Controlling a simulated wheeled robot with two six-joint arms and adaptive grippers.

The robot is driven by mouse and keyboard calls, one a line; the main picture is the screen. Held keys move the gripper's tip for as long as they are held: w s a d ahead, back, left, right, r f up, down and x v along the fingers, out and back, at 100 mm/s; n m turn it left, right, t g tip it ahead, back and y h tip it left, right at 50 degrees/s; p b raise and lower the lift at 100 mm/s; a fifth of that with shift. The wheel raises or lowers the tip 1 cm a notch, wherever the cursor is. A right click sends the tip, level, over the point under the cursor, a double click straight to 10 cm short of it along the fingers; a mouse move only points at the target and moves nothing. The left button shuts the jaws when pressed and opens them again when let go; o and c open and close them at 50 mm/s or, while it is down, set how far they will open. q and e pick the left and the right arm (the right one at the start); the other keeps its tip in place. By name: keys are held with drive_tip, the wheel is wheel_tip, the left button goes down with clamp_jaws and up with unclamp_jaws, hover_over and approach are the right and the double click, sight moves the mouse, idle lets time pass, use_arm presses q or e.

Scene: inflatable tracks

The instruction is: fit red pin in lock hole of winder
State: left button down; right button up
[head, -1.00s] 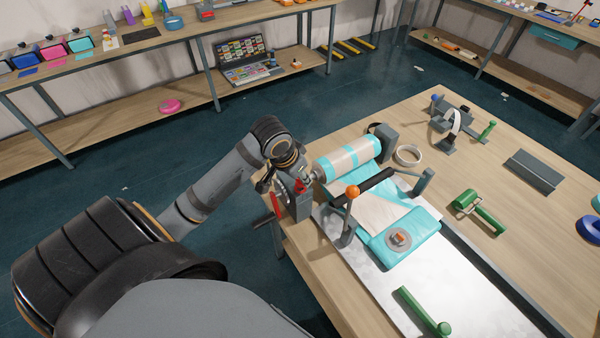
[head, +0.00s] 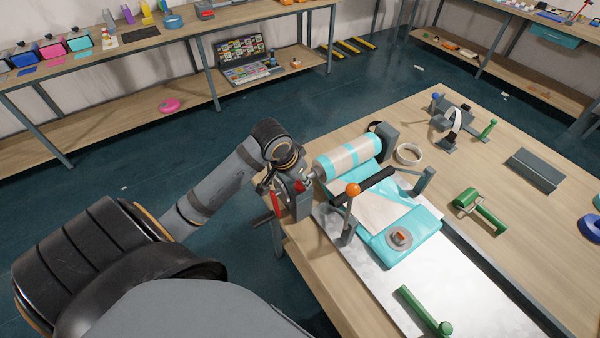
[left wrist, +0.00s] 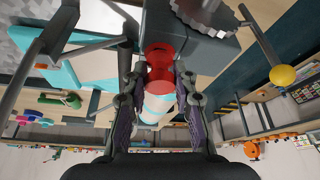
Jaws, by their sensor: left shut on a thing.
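The winder carries a roll (head: 347,157) of teal and cream sheet between dark end stands. Its near stand (head: 300,206) is at the table's left edge, beside my left gripper (head: 290,182). In the left wrist view, my left gripper (left wrist: 158,88) is shut on the red pin (left wrist: 160,62), whose round red head shows between the fingers. The pin is close to the winder's grey body (left wrist: 200,48), near a toothed grey disc (left wrist: 207,12). The lock hole is not visible, and I cannot tell whether the pin is in it. My right gripper is not in view.
An orange-knobbed lever (head: 352,190) and a black bar (head: 365,186) stand just right of the winder. A green roller (head: 467,199) and a white tape ring (head: 408,154) lie farther right.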

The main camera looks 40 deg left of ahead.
use_arm(q)
drive_tip(key=shift+f, duration=0.45)
drive_tip(key=c, duration=1)
unclamp_jaws()
drive_tip(key=shift+r, duration=0.1)
wheel_tip(320, 180, up, 7)
drive_tip(key=p, duration=0.8)
